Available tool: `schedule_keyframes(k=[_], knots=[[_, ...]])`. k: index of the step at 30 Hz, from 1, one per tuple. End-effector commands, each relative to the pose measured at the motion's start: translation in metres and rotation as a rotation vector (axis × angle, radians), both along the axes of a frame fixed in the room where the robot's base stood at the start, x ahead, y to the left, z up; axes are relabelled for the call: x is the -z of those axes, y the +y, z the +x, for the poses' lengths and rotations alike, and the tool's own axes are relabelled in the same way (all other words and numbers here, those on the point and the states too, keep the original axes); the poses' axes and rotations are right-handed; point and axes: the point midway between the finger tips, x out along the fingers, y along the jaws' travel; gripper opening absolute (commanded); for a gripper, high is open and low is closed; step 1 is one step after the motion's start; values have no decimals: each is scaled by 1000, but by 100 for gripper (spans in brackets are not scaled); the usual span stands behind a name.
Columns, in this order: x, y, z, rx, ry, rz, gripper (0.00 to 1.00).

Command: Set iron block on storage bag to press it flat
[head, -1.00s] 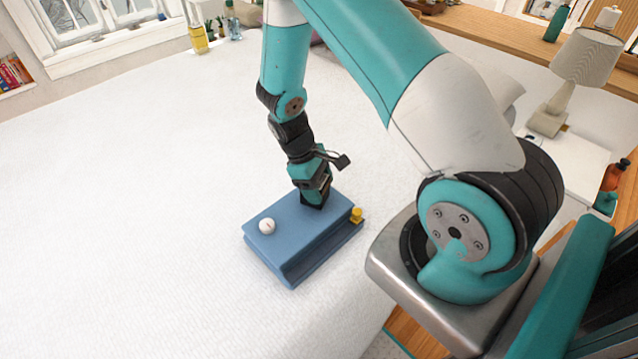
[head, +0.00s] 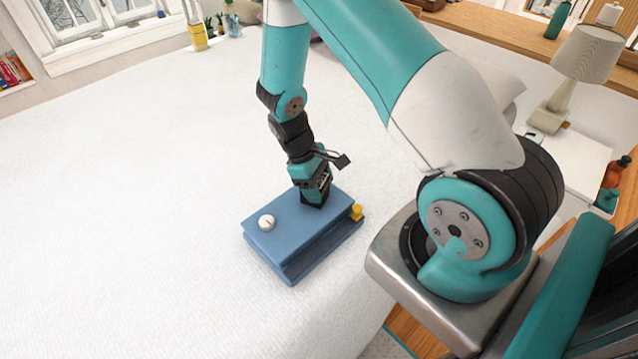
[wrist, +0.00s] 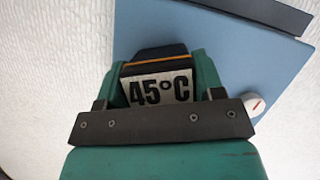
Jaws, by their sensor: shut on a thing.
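The storage bag (head: 300,228) is a blue, flat-topped, box-like shape on the white bed. It has a round white knob (head: 267,222) on top and a yellow tab (head: 357,212) at its right end. My gripper (head: 314,197) points down over the bag's far right part. In the wrist view my gripper is shut on a block with a "45°C" label (wrist: 158,90), a dark top and an orange line, which I take as the iron block. The blue bag (wrist: 215,45) lies behind it. I cannot tell whether the block touches the bag.
The white bedspread (head: 130,200) around the bag is clear. A lamp (head: 575,70) stands on a white nightstand at the right. Yellow (head: 197,35) and other small bottles stand by the window at the back.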

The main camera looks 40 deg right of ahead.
Motion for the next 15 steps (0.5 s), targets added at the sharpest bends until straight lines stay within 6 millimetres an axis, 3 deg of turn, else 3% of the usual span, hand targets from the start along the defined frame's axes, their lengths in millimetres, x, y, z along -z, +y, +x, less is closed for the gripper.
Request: schedule_keyframes(k=[2, 3, 6, 15], knots=[[2, 0, 0, 0, 0, -1, 13], [1, 0, 0, 1, -1, -1, 66], [1, 0, 0, 0, -1, 0, 89], [1, 0, 0, 0, 0, 0, 91]])
